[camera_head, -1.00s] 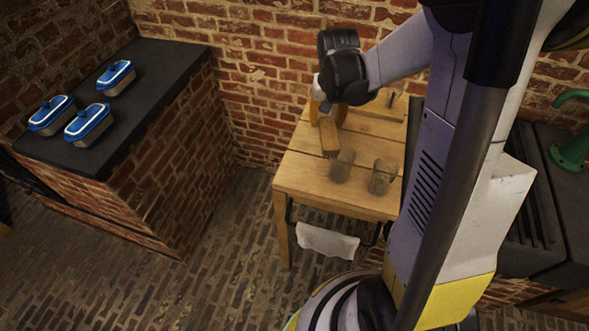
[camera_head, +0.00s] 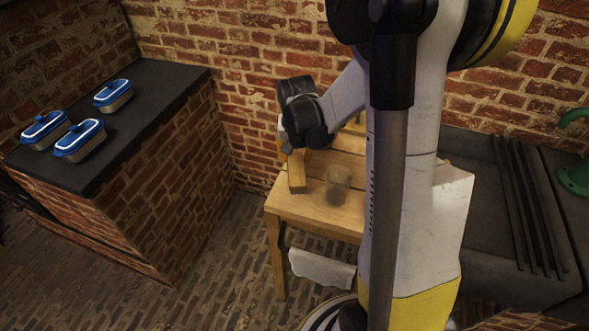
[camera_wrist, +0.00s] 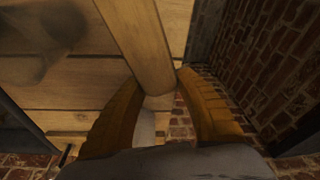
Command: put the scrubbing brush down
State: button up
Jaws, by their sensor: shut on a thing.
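The scrubbing brush shows as a long pale wooden piece (camera_head: 297,172) hanging below my gripper (camera_head: 294,148) at the left side of the wooden table. In the wrist view the brush (camera_wrist: 138,42) runs between my two yellow-brown fingers (camera_wrist: 157,84), which are shut on it. I cannot tell whether the brush touches the tabletop.
A clear glass jar (camera_head: 338,184) stands on the table right of the brush. My arm hides much of the tabletop. A white cloth (camera_head: 322,268) hangs below the table's front. Three blue-lidded containers stand on the dark counter (camera_head: 160,90) at left. A dark sink (camera_head: 490,220) is at right.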

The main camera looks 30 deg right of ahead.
aim_at(295, 165)
jog(key=shift+s+a+b+x, duration=0.15)
jog(key=shift+b+x, duration=0.2)
jog(key=shift+x, duration=0.5)
jog(key=shift+s+a+b+x, duration=0.15)
jog(key=shift+b+x, duration=0.15)
jog(key=shift+x, duration=0.5)
jog(key=shift+f, duration=0.15)
jog(key=shift+d+f, duration=0.1)
jog(key=shift+f, duration=0.05)
jog(key=o, duration=1.3)
